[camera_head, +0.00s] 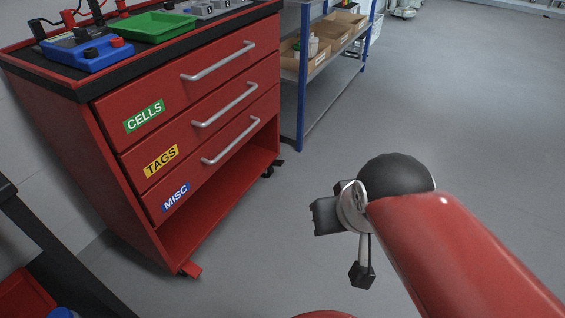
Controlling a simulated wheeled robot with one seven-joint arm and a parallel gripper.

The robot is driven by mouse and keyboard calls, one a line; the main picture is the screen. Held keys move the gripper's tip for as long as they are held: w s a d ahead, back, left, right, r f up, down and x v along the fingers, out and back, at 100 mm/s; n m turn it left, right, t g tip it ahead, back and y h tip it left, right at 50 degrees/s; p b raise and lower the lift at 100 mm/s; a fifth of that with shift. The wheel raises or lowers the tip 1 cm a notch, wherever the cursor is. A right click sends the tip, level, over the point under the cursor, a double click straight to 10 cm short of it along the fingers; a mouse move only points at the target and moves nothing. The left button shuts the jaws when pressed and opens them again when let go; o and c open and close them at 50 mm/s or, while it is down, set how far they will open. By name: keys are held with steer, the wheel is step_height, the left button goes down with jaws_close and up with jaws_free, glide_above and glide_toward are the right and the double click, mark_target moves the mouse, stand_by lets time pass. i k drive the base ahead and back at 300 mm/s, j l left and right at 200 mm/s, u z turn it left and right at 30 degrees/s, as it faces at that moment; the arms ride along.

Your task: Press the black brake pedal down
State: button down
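The red drawer cabinet (215,215) stands at the left on casters. A small black tab (279,162) sticks out by the caster (268,171) at its right lower corner; it may be the brake pedal, but it is too small to be sure. At the near lower corner a red tab (191,270) shows close to the floor. My gripper (362,275) hangs over open floor, right of the cabinet and apart from it, with its dark tip pointing down. I see it side-on, so the gap between the fingers is hidden. Nothing shows in it.
The cabinet's handles (219,62) jut toward the floor space. A blue-legged shelf (300,110) with bins stands behind it. A dark frame (60,260) is at the lower left. The grey floor (470,110) at the right is clear.

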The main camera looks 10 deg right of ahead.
mark_target(277, 162)
steer(key=i+j+z, duration=0.1)
steer(key=i, duration=1.05)
